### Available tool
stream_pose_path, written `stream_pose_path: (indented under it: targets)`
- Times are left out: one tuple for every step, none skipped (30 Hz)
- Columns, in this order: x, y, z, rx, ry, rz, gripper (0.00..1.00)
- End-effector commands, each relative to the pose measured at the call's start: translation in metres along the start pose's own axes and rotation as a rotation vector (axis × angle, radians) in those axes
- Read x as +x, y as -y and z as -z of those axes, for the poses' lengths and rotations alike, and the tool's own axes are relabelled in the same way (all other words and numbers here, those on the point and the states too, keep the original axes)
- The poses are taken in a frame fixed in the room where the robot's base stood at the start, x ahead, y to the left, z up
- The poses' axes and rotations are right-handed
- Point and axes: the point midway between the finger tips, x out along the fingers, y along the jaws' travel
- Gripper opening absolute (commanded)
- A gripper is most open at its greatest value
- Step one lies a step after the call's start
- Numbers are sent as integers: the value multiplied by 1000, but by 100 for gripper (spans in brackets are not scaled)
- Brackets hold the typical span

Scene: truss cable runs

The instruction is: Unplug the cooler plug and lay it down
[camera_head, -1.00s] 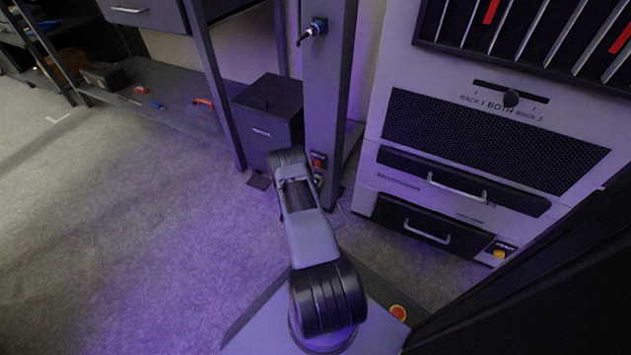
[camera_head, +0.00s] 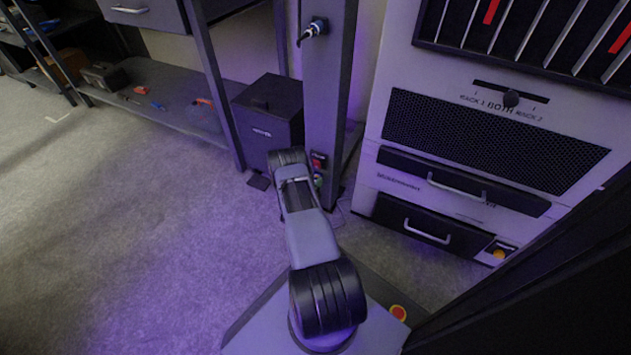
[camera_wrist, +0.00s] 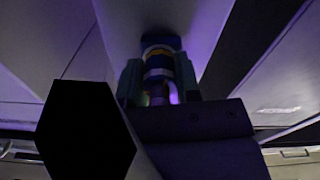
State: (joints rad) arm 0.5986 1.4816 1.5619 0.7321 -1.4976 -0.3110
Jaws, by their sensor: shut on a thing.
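In the wrist view my gripper (camera_wrist: 159,88) is shut on a plug (camera_wrist: 158,66) with blue, yellow and pale bands. One finger is on each side of it. The plug's far end meets a dark blue round part at the grey post (camera_wrist: 131,18); I cannot tell whether it is fully seated. In the head view my arm reaches to the lower part of the post (camera_head: 326,105), beside a small red and green fitting (camera_head: 318,167). My gripper's fingers are mostly hidden behind the arm there.
A pale cabinet (camera_head: 480,80) with drawers and handles is at the right. A low shelf (camera_head: 170,105) holds small tools. The carpet (camera_head: 120,230) at left is clear.

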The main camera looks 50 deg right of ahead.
Motion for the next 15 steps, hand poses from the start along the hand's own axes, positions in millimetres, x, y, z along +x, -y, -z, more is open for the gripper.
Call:
stream_pose_path:
  targets:
    - [0, 0, 0, -1, -1, 0, 6]
    - [1, 0, 0, -1, -1, 0, 6]
    - [1, 0, 0, 0, -1, 0, 6]
    - [1, 0, 0, 0, -1, 0, 6]
    - [1, 0, 0, 0, -1, 0, 6]
    - [1, 0, 0, -1, -1, 0, 6]
    - [1, 0, 0, -7, -1, 0, 6]
    - [1, 0, 0, -22, -1, 0, 6]
    - [1, 0, 0, -54, -1, 0, 6]
    - [1, 0, 0, -84, -1, -1, 6]
    - [1, 0, 0, -114, -1, -1, 6]
    - [1, 0, 0, -152, -1, -1, 6]
    - [1, 0, 0, -177, -1, -1, 6]
    - [1, 0, 0, -198, -1, -1, 6]
    - [1, 0, 0, -221, -1, -1, 6]
